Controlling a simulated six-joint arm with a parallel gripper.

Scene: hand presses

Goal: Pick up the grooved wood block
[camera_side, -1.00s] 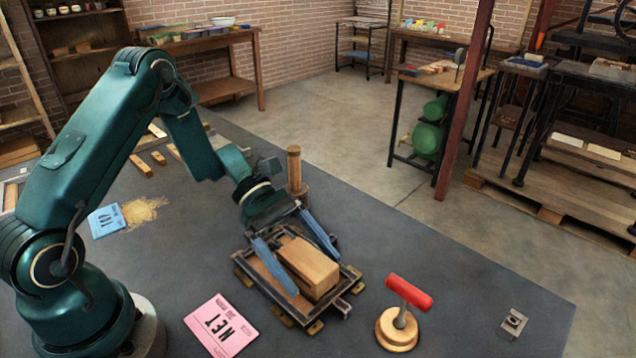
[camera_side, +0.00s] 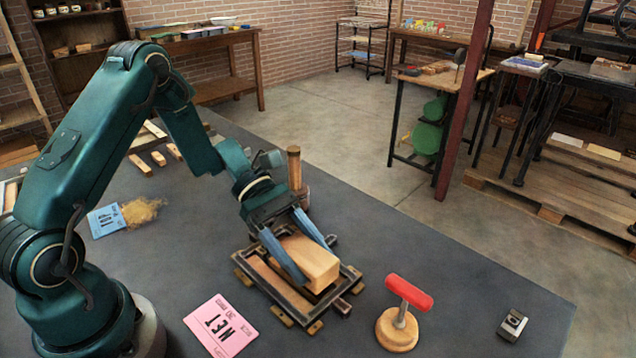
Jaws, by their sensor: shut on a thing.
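The wood block (camera_side: 312,262) is a light tan rectangular piece. It sits between the two blue fingers of my gripper (camera_side: 318,262), which are shut on its sides. The block is over the dark-framed tray (camera_side: 282,302) and looks slightly raised above the tray's floor, though the gap is hard to judge. Its groove cannot be made out from this side. The block's far end is hidden by my gripper.
A red-handled tool on a round wooden base (camera_side: 397,330) stands right of the tray. A pink card (camera_side: 220,325) lies at the front left. A wooden-handled post (camera_side: 294,172) stands close behind my gripper. A small metal piece (camera_side: 512,324) lies far right.

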